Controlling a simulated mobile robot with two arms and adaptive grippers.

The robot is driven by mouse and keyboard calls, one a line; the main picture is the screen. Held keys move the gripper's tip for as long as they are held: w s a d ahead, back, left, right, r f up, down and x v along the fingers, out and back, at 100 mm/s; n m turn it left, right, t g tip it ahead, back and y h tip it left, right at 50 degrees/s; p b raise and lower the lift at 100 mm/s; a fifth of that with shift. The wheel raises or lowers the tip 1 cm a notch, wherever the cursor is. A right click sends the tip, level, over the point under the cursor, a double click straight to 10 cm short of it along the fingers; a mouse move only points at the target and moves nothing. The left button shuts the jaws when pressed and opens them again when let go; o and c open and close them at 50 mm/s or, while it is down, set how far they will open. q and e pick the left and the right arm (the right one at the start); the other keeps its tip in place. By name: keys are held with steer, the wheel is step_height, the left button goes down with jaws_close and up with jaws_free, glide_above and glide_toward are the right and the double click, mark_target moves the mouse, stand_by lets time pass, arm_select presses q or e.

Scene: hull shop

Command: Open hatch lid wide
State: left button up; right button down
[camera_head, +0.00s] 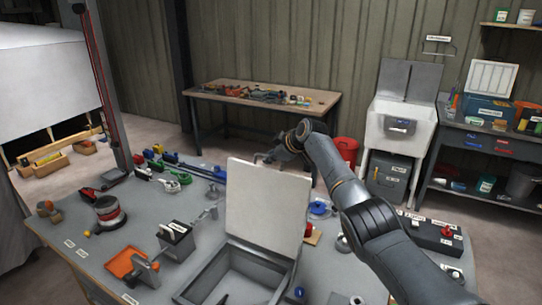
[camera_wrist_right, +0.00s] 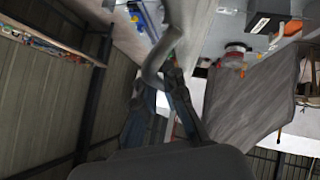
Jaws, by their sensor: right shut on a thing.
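The hatch lid (camera_head: 266,203) is a pale flat panel standing nearly upright at the back of a grey open box (camera_head: 287,284) on the bench. The box's inside shows in front of the lid. My right gripper (camera_head: 268,158) is at the lid's top edge, its arm coming in from the right. In the right wrist view my gripper's two fingers (camera_wrist_right: 164,75) are closed around a grey curved handle (camera_wrist_right: 153,66). The fingertips are small and partly hidden in the head view. My left gripper does not show.
The bench (camera_head: 130,235) also holds an orange tray (camera_head: 123,263), a red-banded round thing (camera_head: 109,212), a small dark labelled box (camera_head: 177,238) and a black box with a red knob (camera_head: 432,233). A white sink (camera_head: 398,128) and a second table (camera_head: 262,96) stand behind.

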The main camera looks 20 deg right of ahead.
steer(key=shift+s+a, duration=0.1)
steer(key=shift+a, duration=0.05)
steer(key=c, duration=1.4)
jaws_free()
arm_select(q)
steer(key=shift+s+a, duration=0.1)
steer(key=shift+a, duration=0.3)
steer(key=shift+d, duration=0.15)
arm_select(e)
steer(key=shift+s+d+r, duration=0.2)
steer(key=shift+s+r, duration=0.05)
steer(key=v, duration=1.1)
steer(key=shift+s+a, duration=0.1)
steer(key=shift+s, duration=0.05)
